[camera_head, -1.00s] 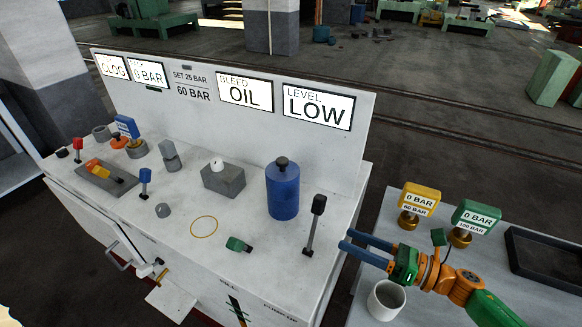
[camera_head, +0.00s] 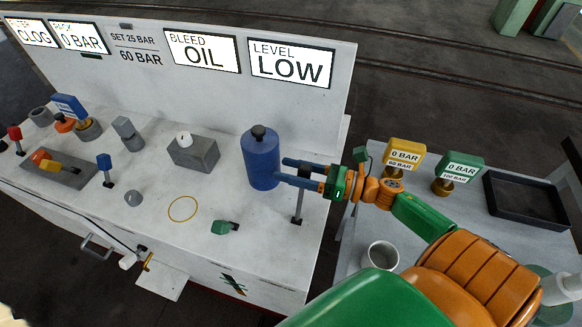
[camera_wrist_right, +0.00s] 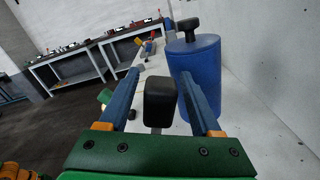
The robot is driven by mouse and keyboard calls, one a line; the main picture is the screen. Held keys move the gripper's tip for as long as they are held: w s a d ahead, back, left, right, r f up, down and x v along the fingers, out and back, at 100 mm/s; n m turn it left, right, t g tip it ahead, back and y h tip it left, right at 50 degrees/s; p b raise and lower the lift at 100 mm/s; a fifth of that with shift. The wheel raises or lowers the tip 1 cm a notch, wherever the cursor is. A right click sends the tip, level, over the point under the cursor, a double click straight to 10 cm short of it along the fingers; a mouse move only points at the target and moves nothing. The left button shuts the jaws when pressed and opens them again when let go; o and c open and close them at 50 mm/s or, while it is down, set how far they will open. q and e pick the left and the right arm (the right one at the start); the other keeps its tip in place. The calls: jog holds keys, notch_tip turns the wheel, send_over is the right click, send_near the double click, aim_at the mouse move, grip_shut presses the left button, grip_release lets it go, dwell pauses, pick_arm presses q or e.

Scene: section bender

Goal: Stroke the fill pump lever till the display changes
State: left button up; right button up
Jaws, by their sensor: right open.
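The fill pump lever (camera_head: 298,206) stands upright at the right front of the white console, its black knob hidden behind my right gripper in the head view. In the right wrist view the black knob (camera_wrist_right: 160,100) sits between the two blue fingers, with gaps to each side. My right gripper (camera_head: 283,170) is open around the knob and also shows in the wrist view (camera_wrist_right: 162,88). The level display (camera_head: 291,63) reads LOW. My left gripper is not in view.
A blue cylinder (camera_head: 261,160) with a black cap stands just beyond the fingertips. A green knob (camera_head: 225,228) lies left of the lever. A side table at right holds yellow (camera_head: 404,155) and green gauges (camera_head: 460,168), a white cup (camera_head: 381,255) and a black tray (camera_head: 526,200).

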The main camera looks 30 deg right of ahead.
jog(key=shift+s, duration=0.1)
grip_shut()
dwell(1.2)
